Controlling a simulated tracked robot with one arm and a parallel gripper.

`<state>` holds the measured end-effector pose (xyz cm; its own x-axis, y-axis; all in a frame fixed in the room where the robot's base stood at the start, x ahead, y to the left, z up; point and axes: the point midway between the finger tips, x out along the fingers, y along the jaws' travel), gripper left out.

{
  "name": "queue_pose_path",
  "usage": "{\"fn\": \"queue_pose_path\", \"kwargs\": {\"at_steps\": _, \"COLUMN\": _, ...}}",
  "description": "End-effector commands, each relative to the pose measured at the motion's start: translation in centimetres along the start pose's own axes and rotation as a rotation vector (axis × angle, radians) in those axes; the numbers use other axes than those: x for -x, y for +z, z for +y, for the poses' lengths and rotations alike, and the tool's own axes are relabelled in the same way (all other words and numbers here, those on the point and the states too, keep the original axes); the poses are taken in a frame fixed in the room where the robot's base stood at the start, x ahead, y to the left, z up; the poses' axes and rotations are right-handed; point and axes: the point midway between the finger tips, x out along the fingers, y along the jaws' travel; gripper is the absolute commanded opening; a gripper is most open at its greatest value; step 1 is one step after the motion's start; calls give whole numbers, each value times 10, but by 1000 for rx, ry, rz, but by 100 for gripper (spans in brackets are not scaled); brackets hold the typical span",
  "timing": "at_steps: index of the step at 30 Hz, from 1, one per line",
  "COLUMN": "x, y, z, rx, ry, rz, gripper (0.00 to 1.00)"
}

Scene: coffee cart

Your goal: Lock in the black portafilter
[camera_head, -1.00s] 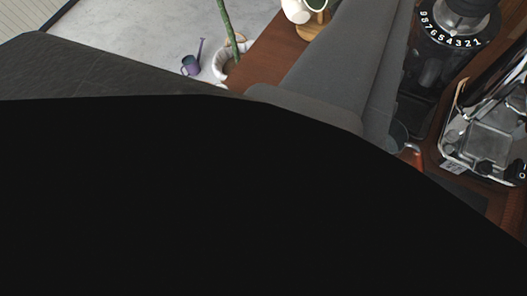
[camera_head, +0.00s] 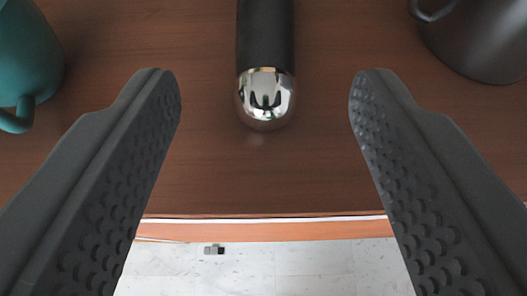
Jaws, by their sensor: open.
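A black handle (camera_head: 265,35) with a rounded chrome end (camera_head: 266,98) lies at the top middle of the view and points toward the counter's front edge. It looks like the handle of the black portafilter; its other end is out of view past the top. My gripper (camera_head: 265,95) is open, with one dark textured finger on each side of the handle's chrome end. Wide gaps separate both fingers from the handle, and nothing is between them except the handle end. I cannot tell how high the fingers are above the counter.
The handle is over a brown wooden counter (camera_head: 200,180), whose front edge runs across below. A teal cup or jug (camera_head: 25,60) stands at the left and a dark metal pitcher or mug (camera_head: 480,40) at the right. A pale tiled floor (camera_head: 265,270) shows beyond the edge.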

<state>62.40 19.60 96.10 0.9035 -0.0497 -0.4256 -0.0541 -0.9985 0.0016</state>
Motion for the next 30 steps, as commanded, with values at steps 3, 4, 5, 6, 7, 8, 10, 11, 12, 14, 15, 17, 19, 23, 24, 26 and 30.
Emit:
{"fn": "queue_pose_path", "kwargs": {"at_steps": 3, "x": -12, "y": 0, "z": 1, "rx": -2, "ry": 2, "rz": -2, "gripper": 53}}
{"fn": "queue_pose_path", "kwargs": {"at_steps": 4, "x": -15, "y": -1, "z": 2, "rx": -2, "ry": 2, "rz": -1, "gripper": 53}}
{"fn": "queue_pose_path", "kwargs": {"at_steps": 5, "x": -19, "y": -1, "z": 2, "rx": -3, "ry": 2, "rz": -1, "gripper": 53}}
{"fn": "queue_pose_path", "kwargs": {"at_steps": 6, "x": -24, "y": -1, "z": 2, "rx": -3, "ry": 2, "rz": 0, "gripper": 53}}
{"fn": "queue_pose_path", "kwargs": {"at_steps": 7, "x": -28, "y": -1, "z": 1, "rx": -2, "ry": 2, "rz": 0, "gripper": 53}}
{"fn": "queue_pose_path", "kwargs": {"at_steps": 8, "x": -32, "y": -1, "z": 1, "rx": -2, "ry": 1, "rz": 0, "gripper": 53}}
{"fn": "queue_pose_path", "kwargs": {"at_steps": 10, "x": -41, "y": -1, "z": 0, "rx": -1, "ry": 0, "rz": 0, "gripper": 53}}
{"fn": "queue_pose_path", "kwargs": {"at_steps": 11, "x": -45, "y": -2, "z": 0, "rx": -2, "ry": 0, "rz": 0, "gripper": 53}}
{"fn": "queue_pose_path", "kwargs": {"at_steps": 12, "x": -50, "y": -2, "z": 1, "rx": -3, "ry": 1, "rz": 1, "gripper": 53}}
{"fn": "queue_pose_path", "kwargs": {"at_steps": 14, "x": -56, "y": -2, "z": 1, "rx": -2, "ry": 1, "rz": 0, "gripper": 53}}
{"fn": "queue_pose_path", "kwargs": {"at_steps": 15, "x": -60, "y": -2, "z": 1, "rx": -2, "ry": 1, "rz": 0, "gripper": 53}}
{"fn": "queue_pose_path", "kwargs": {"at_steps": 17, "x": -65, "y": -1, "z": 1, "rx": -1, "ry": 1, "rz": -1, "gripper": 53}}
{"fn": "queue_pose_path", "kwargs": {"at_steps": 19, "x": -70, "y": -1, "z": 0, "rx": 0, "ry": 0, "rz": -2, "gripper": 53}}
{"fn": "queue_pose_path", "kwargs": {"at_steps": 23, "x": -76, "y": -1, "z": 0, "rx": 0, "ry": -2, "rz": 0, "gripper": 53}}
{"fn": "queue_pose_path", "kwargs": {"at_steps": 24, "x": -77, "y": -1, "z": 0, "rx": 0, "ry": -2, "rz": 0, "gripper": 53}}
{"fn": "queue_pose_path", "kwargs": {"at_steps": 26, "x": -78, "y": -1, "z": 0, "rx": 0, "ry": -2, "rz": 0, "gripper": 53}}
{"fn": "queue_pose_path", "kwargs": {"at_steps": 30, "x": -78, "y": -1, "z": -1, "rx": 0, "ry": -2, "rz": 1, "gripper": 53}}
